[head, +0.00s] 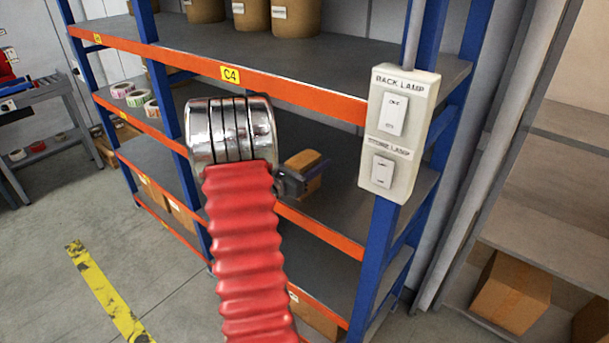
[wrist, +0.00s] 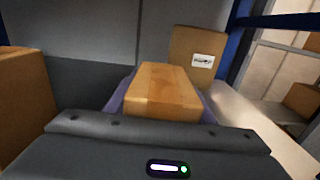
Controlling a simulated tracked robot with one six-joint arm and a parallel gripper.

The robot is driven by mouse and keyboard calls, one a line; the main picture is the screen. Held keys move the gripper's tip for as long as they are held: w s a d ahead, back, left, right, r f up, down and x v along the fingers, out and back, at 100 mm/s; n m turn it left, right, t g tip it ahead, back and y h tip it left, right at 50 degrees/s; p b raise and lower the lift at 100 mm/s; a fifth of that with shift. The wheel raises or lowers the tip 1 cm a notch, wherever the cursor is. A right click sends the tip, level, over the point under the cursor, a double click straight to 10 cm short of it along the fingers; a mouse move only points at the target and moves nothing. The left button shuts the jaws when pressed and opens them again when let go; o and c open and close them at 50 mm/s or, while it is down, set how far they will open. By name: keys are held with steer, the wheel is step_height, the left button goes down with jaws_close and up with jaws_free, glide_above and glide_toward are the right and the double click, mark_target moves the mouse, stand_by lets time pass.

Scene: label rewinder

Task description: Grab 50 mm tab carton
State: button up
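A small brown carton (head: 304,168) sits between the fingers of my gripper (head: 306,183) in the head view, in front of the rack's middle level. The wrist view shows the carton's plain top and near face (wrist: 165,92). The dark purplish fingers of my gripper (wrist: 162,100) lie along both its sides, with no clear gap, so my gripper looks shut on it. No label shows on its visible faces, so I cannot read whether it is the 50 mm tab carton. My arm hides part of the rack.
The blue and orange rack (head: 300,92) carries a C4 tag and brown rolls on top. A switch box (head: 398,130) is on its right post. In the wrist view, a labelled carton (wrist: 196,58) stands behind and another carton (wrist: 24,105) at left. Open floor lies left.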

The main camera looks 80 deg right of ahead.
steer(key=c, duration=0.8)
steer(key=shift+r, duration=0.1)
step_height(320, 180, up, 10)
steer(key=shift+f, duration=0.1)
stand_by(0.7)
